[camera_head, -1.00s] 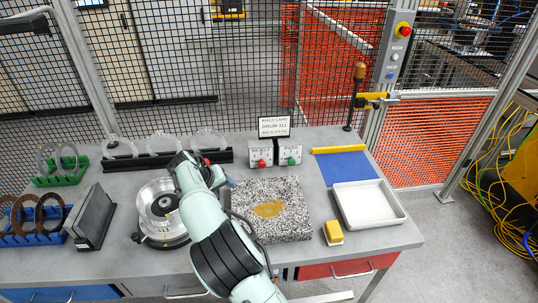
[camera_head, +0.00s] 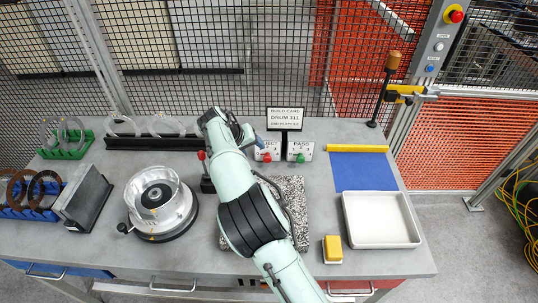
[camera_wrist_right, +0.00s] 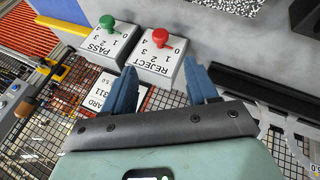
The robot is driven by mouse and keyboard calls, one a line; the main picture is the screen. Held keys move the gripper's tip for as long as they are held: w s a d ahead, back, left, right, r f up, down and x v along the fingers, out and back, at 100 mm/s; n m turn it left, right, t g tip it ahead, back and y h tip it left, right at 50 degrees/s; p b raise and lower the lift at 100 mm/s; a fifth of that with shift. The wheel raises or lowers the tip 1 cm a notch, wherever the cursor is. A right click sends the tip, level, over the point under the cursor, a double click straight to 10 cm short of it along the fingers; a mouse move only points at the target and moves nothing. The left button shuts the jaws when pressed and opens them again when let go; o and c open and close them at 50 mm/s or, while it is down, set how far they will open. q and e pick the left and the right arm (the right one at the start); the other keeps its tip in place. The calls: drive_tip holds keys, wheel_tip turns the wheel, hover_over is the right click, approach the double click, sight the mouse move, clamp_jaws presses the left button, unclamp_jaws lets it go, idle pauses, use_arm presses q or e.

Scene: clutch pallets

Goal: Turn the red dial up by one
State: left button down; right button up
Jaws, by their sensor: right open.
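The red dial (camera_head: 267,157) sits on the REJECT box (camera_head: 275,147), a white box partly hidden by my right gripper in the head view. In the wrist view the red dial (camera_wrist_right: 160,37) shows clearly on the REJECT box (camera_wrist_right: 152,65), with numbers around it; its setting is not clear. My right gripper (camera_wrist_right: 160,69) is open and empty. Its two blue fingers lie apart in front of the REJECT box, short of the dial. In the head view my right gripper (camera_head: 258,139) is partly hidden behind its wrist. My left gripper is not in view.
The PASS box (camera_head: 300,150) with a green dial (camera_head: 300,158) stands close beside the REJECT box. A build card (camera_head: 285,118) stands behind them. A black block with a red-tipped lever (camera_head: 202,156) is left of my arm. A white tray (camera_head: 380,240) lies at right.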

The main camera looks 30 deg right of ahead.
sight(266, 158)
drive_tip(key=x, duration=1.2)
drive_tip(key=shift+d+f+p, duration=0.15)
drive_tip(key=shift+f+p, duration=0.2)
drive_tip(key=shift+p, duration=0.05)
drive_tip(key=c, duration=1)
